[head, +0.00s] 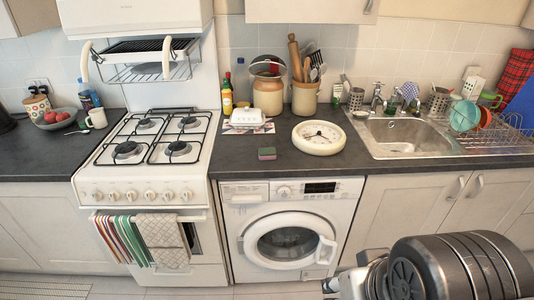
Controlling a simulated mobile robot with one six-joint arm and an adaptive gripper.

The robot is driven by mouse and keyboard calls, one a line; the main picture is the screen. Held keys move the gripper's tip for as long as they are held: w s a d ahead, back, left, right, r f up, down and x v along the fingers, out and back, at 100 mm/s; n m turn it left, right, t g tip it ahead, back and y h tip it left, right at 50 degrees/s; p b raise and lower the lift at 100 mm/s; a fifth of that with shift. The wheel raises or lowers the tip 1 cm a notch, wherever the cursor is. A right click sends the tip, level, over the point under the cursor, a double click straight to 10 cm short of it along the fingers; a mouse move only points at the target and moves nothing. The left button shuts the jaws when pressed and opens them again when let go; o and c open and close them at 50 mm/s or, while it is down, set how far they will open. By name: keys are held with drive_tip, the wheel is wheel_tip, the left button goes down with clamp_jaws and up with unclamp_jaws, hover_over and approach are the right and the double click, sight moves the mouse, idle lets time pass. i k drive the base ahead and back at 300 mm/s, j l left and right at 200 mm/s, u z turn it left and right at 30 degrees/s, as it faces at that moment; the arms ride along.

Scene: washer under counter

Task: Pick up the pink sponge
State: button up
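The pink sponge (267,155) is a small block with a darker greenish layer. It lies flat on the dark countertop (235,165) near the front edge, above the washing machine. Part of my arm shows large at the bottom right, low in front of the cabinets and well apart from the sponge. I cannot make out my gripper's fingers in this view. Nothing covers the sponge.
A white butter dish (247,117), a lidded jar (268,94) and a utensil crock (304,98) stand behind. The stove (151,145) is left; the sink (408,135) is right.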

sight(265, 154)
drive_tip(key=i+j+z, duration=0.45)
drive_tip(key=i+j, duration=0.15)
drive_tip(key=i+j+z, duration=0.45)
drive_tip(key=j, duration=0.35)
drive_tip(key=i+j+z, duration=0.25)
drive_tip(key=j, duration=0.25)
drive_tip(key=i, duration=0.1)
